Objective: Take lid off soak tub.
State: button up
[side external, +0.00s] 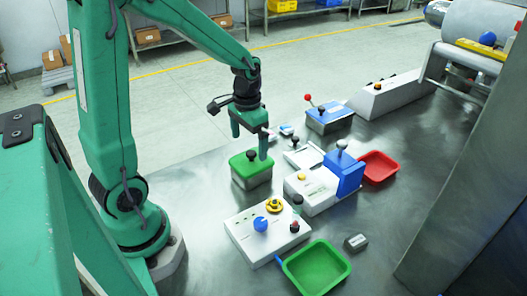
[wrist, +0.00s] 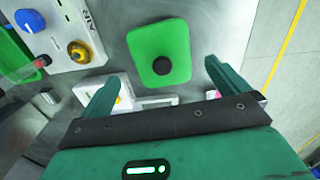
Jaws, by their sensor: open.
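The soak tub (side external: 254,182) appears to be the small metal box on the bench. Its green lid (side external: 241,163) sits on top, with a dark round knob (side external: 251,155) in the middle. In the wrist view the lid (wrist: 147,42) is seen from above, with its black knob (wrist: 162,65) between the lines of my two fingers. My gripper (side external: 249,146) is open, fingers pointing down, close above the lid. It holds nothing. In the side view I cannot tell exactly how far the fingertips are from the knob.
A white control panel (side external: 245,232) with a blue dial and a green tray (side external: 317,268) are in front. A white unit with a blue block (side external: 346,180) and a red tray (side external: 378,167) are to the right. A blue-topped box (side external: 331,118) with a red-ball lever stands behind.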

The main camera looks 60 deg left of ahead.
aim_at(249, 154)
jog(key=shift+f, duration=0.3)
jog(key=shift+f, duration=0.15)
jog(key=shift+a+f, duration=0.1)
jog(key=shift+f, duration=2.35)
jog(key=c, duration=0.8)
